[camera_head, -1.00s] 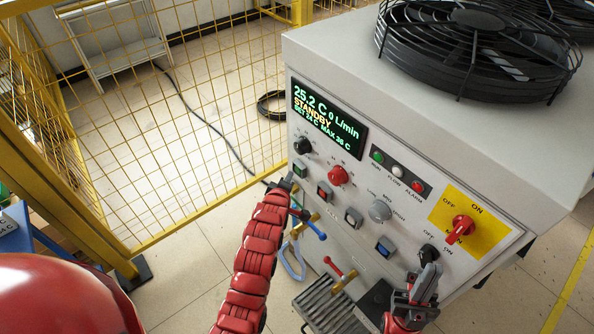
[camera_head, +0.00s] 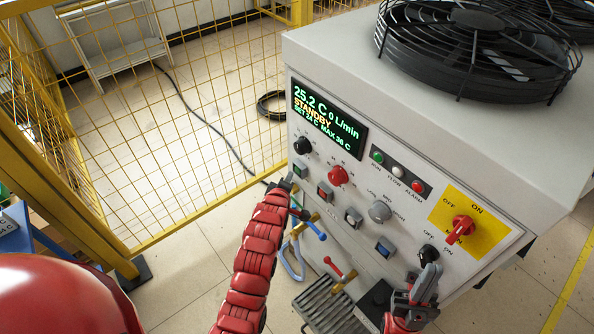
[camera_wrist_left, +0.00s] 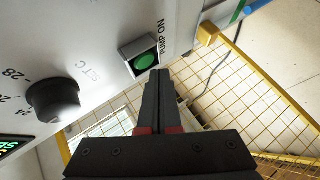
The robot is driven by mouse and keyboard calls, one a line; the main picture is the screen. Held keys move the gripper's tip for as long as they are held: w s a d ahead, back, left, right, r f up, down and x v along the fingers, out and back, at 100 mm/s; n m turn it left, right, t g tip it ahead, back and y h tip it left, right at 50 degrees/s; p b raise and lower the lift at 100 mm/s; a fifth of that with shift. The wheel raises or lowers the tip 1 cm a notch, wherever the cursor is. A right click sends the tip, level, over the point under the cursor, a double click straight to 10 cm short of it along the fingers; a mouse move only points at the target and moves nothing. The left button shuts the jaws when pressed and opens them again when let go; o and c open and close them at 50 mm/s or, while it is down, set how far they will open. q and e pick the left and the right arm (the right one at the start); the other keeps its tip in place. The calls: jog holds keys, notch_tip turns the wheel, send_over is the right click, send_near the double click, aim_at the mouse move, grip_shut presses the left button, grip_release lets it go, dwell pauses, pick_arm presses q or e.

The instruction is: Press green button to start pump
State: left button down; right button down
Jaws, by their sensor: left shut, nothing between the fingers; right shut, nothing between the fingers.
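The green pump button, in a dark square frame, is on the left of the grey machine's panel (camera_head: 300,171). The display (camera_head: 328,116) reads 25.2 C, 0 L/min, STANDBY. My right gripper (camera_head: 429,279) is shut and empty near the lower panel.
A black knob (camera_head: 302,146) is just above the button. Other buttons, a red knob (camera_head: 338,175) and a red rotary switch (camera_head: 461,227) are to the right. A blue-handled lever (camera_head: 315,229) is below my left gripper. A yellow mesh fence (camera_head: 180,130) stands left.

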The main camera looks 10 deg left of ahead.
pick_arm(q)
jog(key=shift+w+d+f, duration=0.1)
jog(key=shift+w, duration=0.05)
dwell(0.5)
jog(key=shift+w+d+b, duration=0.1)
jog(key=shift+b, duration=0.2)
jog(key=shift+w, duration=0.1)
jog(key=shift+w+d+b, duration=0.3)
jog(key=shift+w+d, duration=0.05)
jog(key=shift+w, duration=0.05)
dwell(0.6)
dwell(0.4)
jog(key=shift+s+a, duration=0.5)
jog(key=shift+s, duration=0.2)
jog(key=shift+s+a, duration=0.8)
jog(key=shift+s, duration=0.2)
jog(key=shift+s+a, duration=0.75)
jog(key=shift+s, duration=0.25)
